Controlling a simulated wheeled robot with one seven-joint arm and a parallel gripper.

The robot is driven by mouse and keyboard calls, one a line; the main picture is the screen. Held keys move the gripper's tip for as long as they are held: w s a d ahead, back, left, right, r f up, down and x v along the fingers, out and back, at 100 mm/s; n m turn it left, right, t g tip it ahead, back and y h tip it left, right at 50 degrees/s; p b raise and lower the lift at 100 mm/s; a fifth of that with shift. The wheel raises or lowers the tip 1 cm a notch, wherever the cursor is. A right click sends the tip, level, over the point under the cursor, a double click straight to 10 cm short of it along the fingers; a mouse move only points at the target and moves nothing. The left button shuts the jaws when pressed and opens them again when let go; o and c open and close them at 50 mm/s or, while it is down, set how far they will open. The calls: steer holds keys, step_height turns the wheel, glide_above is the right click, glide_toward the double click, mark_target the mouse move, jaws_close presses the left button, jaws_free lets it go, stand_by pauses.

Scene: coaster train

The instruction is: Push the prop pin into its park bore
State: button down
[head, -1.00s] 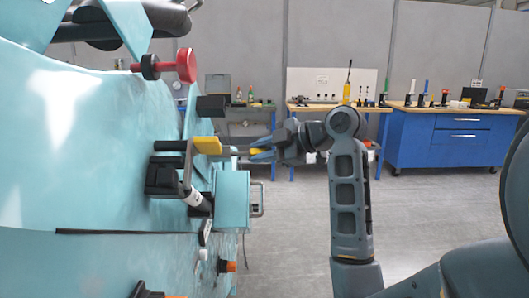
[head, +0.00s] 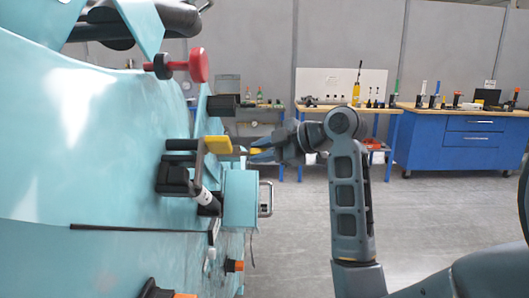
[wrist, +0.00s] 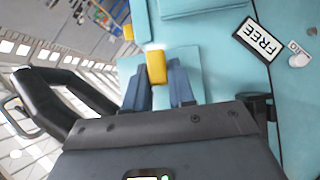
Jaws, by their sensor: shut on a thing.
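My gripper (head: 258,152) is shut on a yellow grip, which I take to be the prop pin (wrist: 156,67). In the wrist view the yellow grip stands between the two fingertips, with a pale end beyond it. In the head view the gripper points left at the teal car, and a thin rod shows just left of the fingers. A yellow block (head: 218,145) on a dark bracket (head: 178,178) lies left of that rod. I cannot tell whether rod and block touch. The park bore cannot be made out in either view.
A teal box with a metal handle (head: 265,198) sits just below the gripper. A red knob (head: 198,65) sticks out above left. Benches and a blue cabinet (head: 460,140) stand far behind; the floor at right is open.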

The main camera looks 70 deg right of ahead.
steer(key=shift+w+a, duration=0.2)
steer(key=shift+w, duration=0.3)
steer(key=c, duration=0.9)
jaws_free()
steer(key=shift+o, duration=0.2)
steer(key=shift+s, duration=0.1)
steer(key=v, duration=0.7)
steer(key=shift+s+r, duration=0.2)
steer(key=shift+s, duration=0.05)
